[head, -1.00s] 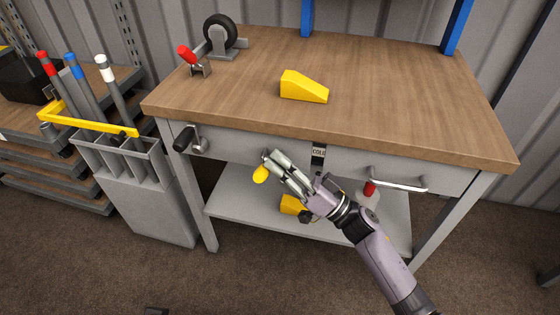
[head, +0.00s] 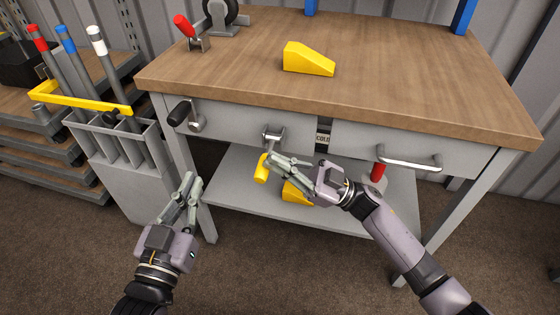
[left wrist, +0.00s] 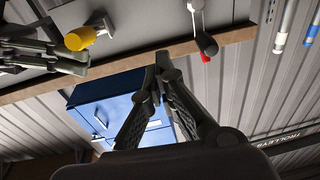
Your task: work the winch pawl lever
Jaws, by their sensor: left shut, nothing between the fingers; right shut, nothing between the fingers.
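A lever with a yellow grip (head: 261,168) hangs from a metal pivot (head: 274,133) on the workbench front; I take it for the pawl lever, though no label shows this. It also shows in the left wrist view (left wrist: 80,39). My right gripper (head: 270,160) is shut and empty, its fingertips right beside the yellow grip; I cannot tell whether they touch. My left gripper (head: 191,180) is shut and empty, in the air in front of the bench's left leg, apart from the lever. In the left wrist view its fingertips (left wrist: 162,58) meet.
A black-handled crank (head: 181,112) is on the bench front, left of the lever. A drawer handle (head: 408,160) juts out at right. A yellow wedge (head: 308,58) and red-handled clamp (head: 184,26) are on top. A grey bin (head: 128,160) with poles stands left.

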